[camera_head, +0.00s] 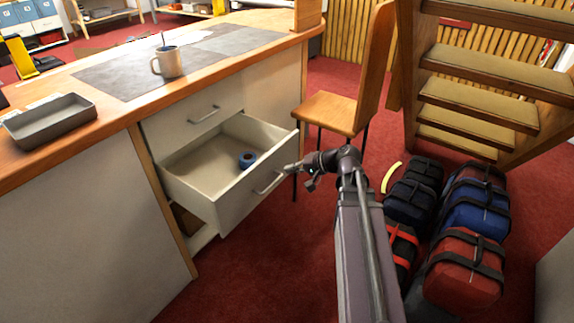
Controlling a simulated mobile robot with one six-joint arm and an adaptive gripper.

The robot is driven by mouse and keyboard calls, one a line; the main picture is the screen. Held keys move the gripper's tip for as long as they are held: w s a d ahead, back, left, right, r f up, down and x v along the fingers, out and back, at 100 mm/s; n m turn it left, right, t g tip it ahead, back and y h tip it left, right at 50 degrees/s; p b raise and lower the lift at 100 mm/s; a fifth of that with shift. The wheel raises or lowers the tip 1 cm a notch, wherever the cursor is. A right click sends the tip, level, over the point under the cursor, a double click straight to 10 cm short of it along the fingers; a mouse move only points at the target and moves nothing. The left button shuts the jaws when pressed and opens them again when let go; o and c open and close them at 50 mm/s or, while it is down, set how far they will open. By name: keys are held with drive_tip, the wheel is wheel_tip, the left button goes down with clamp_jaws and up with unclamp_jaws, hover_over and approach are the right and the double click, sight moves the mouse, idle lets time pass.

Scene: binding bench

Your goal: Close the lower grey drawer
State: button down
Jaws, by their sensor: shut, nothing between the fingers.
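The lower grey drawer (245,197) is pulled well out of the bench, its bar handle (269,184) on the front panel. My gripper (297,169) is shut and empty. It appears close to the right end of the lower drawer's front, above and right of the handle. I cannot tell whether it touches the drawer.
A wooden chair (335,112) stands just behind my gripper. Several bags (465,265) lie on the floor at the right, near wooden stairs (480,103). A mug (170,63) and a grey tray (50,122) stand on the benchtop. Red floor before the drawer is clear.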

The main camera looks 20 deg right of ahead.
sight(283, 149)
drive_tip(key=w+d+f+m+t+b, duration=0.1)
drive_tip(key=d+f+m+t+b, duration=0.1)
drive_tip(key=d+b, duration=0.3)
drive_tip(key=w+d+f+m+t+b, duration=0.1)
drive_tip(key=d+f+m+t+b, duration=0.1)
drive_tip(key=d+t+b, duration=0.3)
drive_tip(key=shift+d+m+y+b, duration=0.35)
drive_tip(key=shift+d+b, duration=0.35)
drive_tip(key=shift+d, duration=0.4)
drive_tip(key=shift+w, duration=0.15)
drive_tip(key=x, duration=1.3)
drive_tip(key=shift+w+a, duration=0.3)
drive_tip(key=shift+a, duration=0.05)
